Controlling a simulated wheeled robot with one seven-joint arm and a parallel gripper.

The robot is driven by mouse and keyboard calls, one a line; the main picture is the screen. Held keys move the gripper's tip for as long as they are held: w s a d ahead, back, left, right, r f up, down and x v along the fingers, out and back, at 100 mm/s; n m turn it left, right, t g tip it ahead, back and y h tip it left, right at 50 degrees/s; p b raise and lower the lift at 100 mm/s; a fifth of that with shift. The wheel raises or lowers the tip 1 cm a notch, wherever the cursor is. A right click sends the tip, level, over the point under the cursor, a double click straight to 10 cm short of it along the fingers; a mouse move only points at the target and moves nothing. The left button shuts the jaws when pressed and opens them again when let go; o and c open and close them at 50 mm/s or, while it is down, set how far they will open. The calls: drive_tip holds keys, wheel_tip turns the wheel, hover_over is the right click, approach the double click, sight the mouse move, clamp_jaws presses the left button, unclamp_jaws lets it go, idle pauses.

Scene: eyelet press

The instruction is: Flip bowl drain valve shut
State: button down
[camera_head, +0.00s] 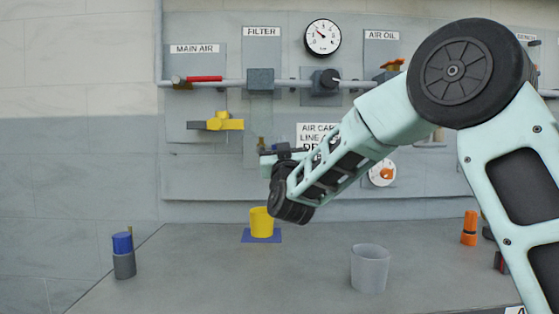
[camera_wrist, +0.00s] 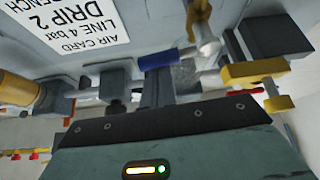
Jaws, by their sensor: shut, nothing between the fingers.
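The FILTER panel (camera_head: 262,38) is on the wall board, with a grey filter block (camera_head: 261,80) on the pipe. A small brass fitting (camera_head: 261,141) shows below it, just above my gripper (camera_head: 270,160). In the wrist view a short blue handle (camera_wrist: 158,58) lies across the picture just beyond the fingers, beside a metal fitting (camera_wrist: 203,32); it looks like the drain valve's lever. My gripper is shut and empty, close to the wall. Whether it touches the handle cannot be told. The valve is mostly hidden by my gripper in the head view.
A yellow valve handle (camera_head: 217,121) sits to the left, and a red lever (camera_head: 205,79) above it. A DRIP card (camera_head: 316,130) hangs partly behind my arm. On the bench are a yellow cup (camera_head: 261,222), a grey cup (camera_head: 369,268) and a blue-topped cylinder (camera_head: 123,255).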

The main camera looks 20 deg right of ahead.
drive_tip(key=shift+f+m+h+b, duration=0.25)
drive_tip(key=shift+m+h+b, duration=0.25)
drive_tip(key=shift+m, duration=0.2)
drive_tip(key=shift+f+m+h+b, duration=0.25)
drive_tip(key=shift+m+h+b, duration=0.25)
drive_tip(key=shift+m, duration=0.2)
drive_tip(key=shift+g, duration=0.3)
